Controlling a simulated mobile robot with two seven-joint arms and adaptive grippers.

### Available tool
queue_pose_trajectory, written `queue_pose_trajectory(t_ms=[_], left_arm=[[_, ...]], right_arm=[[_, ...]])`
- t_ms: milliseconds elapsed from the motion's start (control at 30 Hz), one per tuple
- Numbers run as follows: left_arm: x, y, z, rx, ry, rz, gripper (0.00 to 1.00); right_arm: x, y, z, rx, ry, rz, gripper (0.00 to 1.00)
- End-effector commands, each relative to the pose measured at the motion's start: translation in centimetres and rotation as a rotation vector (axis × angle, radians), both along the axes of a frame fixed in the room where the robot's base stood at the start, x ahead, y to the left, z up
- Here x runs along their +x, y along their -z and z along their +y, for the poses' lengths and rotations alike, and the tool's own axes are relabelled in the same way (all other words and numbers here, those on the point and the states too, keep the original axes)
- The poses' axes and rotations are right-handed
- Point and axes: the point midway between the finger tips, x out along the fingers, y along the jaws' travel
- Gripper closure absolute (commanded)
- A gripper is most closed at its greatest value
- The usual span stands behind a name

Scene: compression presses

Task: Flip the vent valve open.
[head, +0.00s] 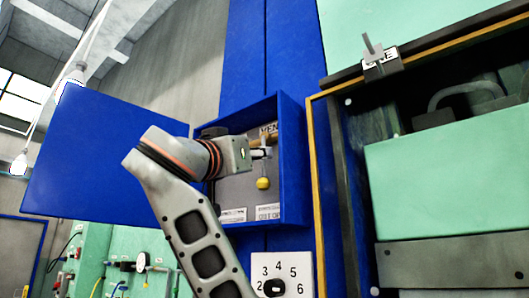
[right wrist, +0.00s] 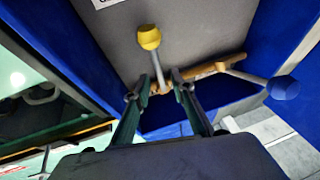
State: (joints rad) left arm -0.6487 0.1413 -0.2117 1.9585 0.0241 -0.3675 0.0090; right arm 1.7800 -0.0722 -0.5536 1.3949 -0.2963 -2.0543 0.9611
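A valve lever with a yellow ball knob (head: 263,183) hangs down inside an open blue wall box (head: 293,160), below a partly hidden label starting "VEN" (head: 268,130). My right gripper (head: 266,152) is in the box at the top of this lever. In the right wrist view, the yellow knob (right wrist: 149,37) and its silver stem run to a brass pipe (right wrist: 205,72). My right fingers (right wrist: 161,82) are apart, with the stem's pipe end between their tips; contact cannot be told. A second lever there has a blue knob (right wrist: 283,87). My left gripper is not in view.
The blue box door (head: 105,150) stands open to the left. Small labels (head: 233,215) line the box's lower back. A numbered dial (head: 280,275) is below. A green press (head: 450,180) with a dark frame stands close on the right.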

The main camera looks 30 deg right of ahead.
Motion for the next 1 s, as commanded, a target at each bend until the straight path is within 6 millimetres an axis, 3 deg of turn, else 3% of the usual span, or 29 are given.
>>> queue_pose_trajectory(t_ms=[233,633,733,1000], left_arm=[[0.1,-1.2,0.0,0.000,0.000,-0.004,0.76],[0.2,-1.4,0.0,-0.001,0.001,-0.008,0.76],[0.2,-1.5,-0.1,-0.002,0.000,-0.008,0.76],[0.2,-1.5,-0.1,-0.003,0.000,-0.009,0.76]], right_arm=[[1.6,-1.4,-2.5,0.000,0.002,-0.001,0.76],[2.1,-1.5,-3.1,0.000,-0.001,0.000,0.76],[2.1,-1.5,-3.1,0.000,0.000,0.000,1.00],[2.1,-1.5,-3.1,0.002,0.000,0.000,1.00]])
